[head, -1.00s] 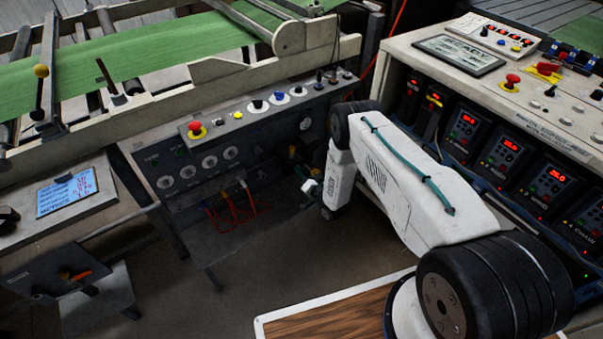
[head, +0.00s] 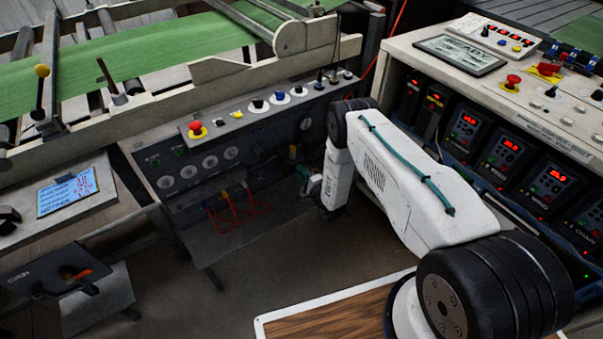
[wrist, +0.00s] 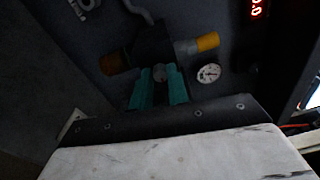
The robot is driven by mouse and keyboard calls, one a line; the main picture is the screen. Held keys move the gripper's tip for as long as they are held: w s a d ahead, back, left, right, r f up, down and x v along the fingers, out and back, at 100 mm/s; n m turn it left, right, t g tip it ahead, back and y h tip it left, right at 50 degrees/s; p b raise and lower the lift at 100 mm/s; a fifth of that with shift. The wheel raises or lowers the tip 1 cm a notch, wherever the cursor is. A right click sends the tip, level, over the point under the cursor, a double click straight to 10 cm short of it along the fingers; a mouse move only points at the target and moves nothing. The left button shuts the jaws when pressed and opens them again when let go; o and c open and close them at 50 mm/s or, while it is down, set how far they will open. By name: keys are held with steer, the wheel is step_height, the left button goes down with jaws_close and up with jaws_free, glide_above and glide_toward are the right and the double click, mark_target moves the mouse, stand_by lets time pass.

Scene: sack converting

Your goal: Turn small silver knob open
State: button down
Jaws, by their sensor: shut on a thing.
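The small silver knob (wrist: 160,73) shows in the wrist view as a round grey end between the teal fingers of my gripper (wrist: 161,86). The fingers are shut on it from left and right. It sits at the front of a dark valve body (wrist: 153,42) on a dark panel. In the head view my gripper (head: 311,187) is a small teal patch low beside the machine's front panel, left of my white wrist. The knob cannot be made out there.
A yellow-orange cap (wrist: 207,42) and a white dial gauge (wrist: 208,73) are close right of the fingers. A brown-orange fitting (wrist: 114,64) is on the left.

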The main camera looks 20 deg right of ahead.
steer(key=shift+s+m, duration=0.1)
steer(key=shift+m, duration=4)
steer(key=c, duration=1.3)
jaws_free()
steer(key=shift+c, duration=0.2)
steer(key=shift+r, duration=0.1)
steer(key=v, duration=0.7)
steer(key=shift+s, duration=0.4)
steer(key=shift+d, duration=0.1)
